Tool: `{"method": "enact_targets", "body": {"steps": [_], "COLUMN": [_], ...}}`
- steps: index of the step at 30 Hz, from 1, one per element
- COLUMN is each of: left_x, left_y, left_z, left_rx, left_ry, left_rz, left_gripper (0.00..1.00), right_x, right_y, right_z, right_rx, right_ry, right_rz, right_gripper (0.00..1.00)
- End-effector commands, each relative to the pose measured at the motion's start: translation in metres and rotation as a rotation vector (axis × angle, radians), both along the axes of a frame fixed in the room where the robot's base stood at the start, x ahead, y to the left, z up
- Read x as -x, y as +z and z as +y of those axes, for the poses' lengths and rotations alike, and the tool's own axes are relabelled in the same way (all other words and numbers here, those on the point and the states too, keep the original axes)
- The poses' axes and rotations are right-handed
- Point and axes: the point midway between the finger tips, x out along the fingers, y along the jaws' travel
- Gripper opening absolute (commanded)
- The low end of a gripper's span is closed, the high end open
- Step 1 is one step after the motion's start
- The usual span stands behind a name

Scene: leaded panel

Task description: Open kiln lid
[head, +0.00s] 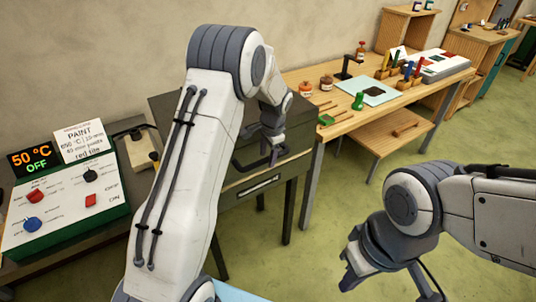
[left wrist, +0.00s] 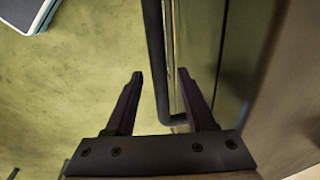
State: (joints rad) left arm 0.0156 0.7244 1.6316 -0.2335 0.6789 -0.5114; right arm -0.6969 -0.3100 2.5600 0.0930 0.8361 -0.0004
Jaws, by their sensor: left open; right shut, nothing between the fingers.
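The kiln is a dark grey box with its lid (head: 163,108) down, partly hidden behind my left arm. A black bar handle (head: 242,166) runs along its front, above a pale label plate. My left gripper (head: 276,155) is at the right end of this handle. In the left wrist view my left gripper (left wrist: 164,85) is open, with the handle bar (left wrist: 153,50) between its two fingers and not clamped. The kiln front (left wrist: 240,60) is close on the right there. My right gripper (head: 350,278) is shut and empty, low over the floor at the right.
A green and white control box (head: 65,205) at the left reads 50 °C OFF, with a paint card behind it. A wooden workbench (head: 330,128) with jars, tools and a pale mat stands right of the kiln. The green floor (head: 310,260) in front is clear.

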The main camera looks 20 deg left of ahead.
Motion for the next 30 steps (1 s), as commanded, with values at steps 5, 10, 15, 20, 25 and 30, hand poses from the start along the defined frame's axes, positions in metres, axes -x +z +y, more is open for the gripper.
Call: {"method": "enact_targets", "body": {"steps": [5,10,15,20,25,30], "left_x": [-0.0001,-0.0001,-0.0001,-0.0001,-0.0002,-0.0002], "left_y": [-0.0006,-0.0003,-0.0001,0.0001,0.0002,0.0004], "left_z": [0.0002,0.0001,0.0,-0.0001,-0.0003,-0.0004], "left_rx": [0.0,0.0,0.0,0.0,0.001,0.001], "left_ry": [0.0,0.0,0.0,0.0,0.0,0.0], "left_rz": [0.0,0.0,0.0,0.0,-0.001,-0.001], "left_gripper": [0.55,0.09,0.0,0.0,0.0,0.0], "right_x": [0.0,0.0,0.0,0.0,0.0,0.0], "right_y": [-0.0001,-0.0001,-0.0001,-0.0001,0.0,0.0], "right_z": [0.0,0.0,0.0,0.0,0.0,0.0], "right_rx": [0.0,0.0,0.0,0.0,0.0,0.0], "right_ry": [0.0,0.0,0.0,0.0,0.0,0.0], "right_rz": [0.0,0.0,0.0,0.0,0.0,0.0], "right_gripper": [0.0,0.0,0.0,0.0,0.0,0.0]}}
